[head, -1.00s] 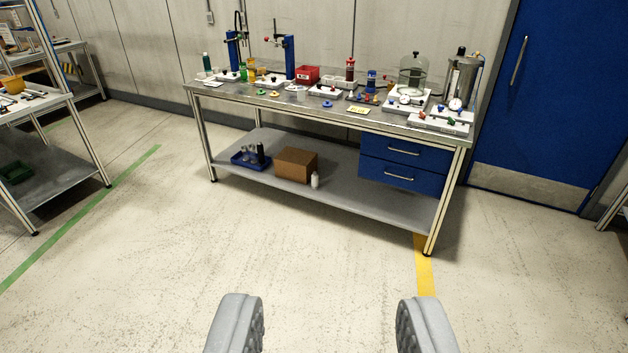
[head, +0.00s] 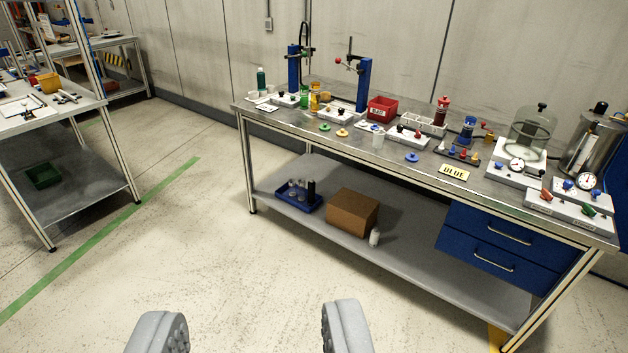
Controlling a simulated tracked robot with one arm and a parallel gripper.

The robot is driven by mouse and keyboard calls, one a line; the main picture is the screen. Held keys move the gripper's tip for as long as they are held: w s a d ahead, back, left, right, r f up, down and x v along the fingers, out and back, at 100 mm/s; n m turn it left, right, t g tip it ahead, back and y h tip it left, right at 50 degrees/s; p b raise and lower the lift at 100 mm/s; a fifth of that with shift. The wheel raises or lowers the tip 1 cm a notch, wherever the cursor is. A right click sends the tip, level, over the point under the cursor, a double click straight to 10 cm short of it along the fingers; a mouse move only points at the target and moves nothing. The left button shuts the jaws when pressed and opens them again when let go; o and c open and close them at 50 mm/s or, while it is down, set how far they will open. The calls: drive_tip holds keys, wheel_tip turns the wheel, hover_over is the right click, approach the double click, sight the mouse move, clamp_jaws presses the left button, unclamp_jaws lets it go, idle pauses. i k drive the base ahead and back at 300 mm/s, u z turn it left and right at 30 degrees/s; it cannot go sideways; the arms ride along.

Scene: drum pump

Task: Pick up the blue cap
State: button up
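A small blue cap (head: 412,157) lies on the steel top of the workbench (head: 350,148), near its front edge and left of the yellow "BLUE" label (head: 454,173). A green cap (head: 324,127) and a yellow cap (head: 342,132) lie farther left on the same top. My gripper (head: 250,338) is at the bottom of the head view, its two grey fingers wide apart and nothing between them. It is over the floor in front of the bench, well short of the blue cap.
A blue pump (head: 468,130), a red pump (head: 441,112), a red bin (head: 382,109) and a glass bell jar (head: 532,130) stand on the bench. The lower shelf holds a brown box (head: 352,211) and a blue tray (head: 298,195). The floor ahead is clear.

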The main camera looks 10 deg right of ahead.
sight(411, 158)
drive_tip(key=i, duration=1.7)
drive_tip(key=z, duration=0.5)
drive_tip(key=i, duration=1.8)
drive_tip(key=z, duration=0.4)
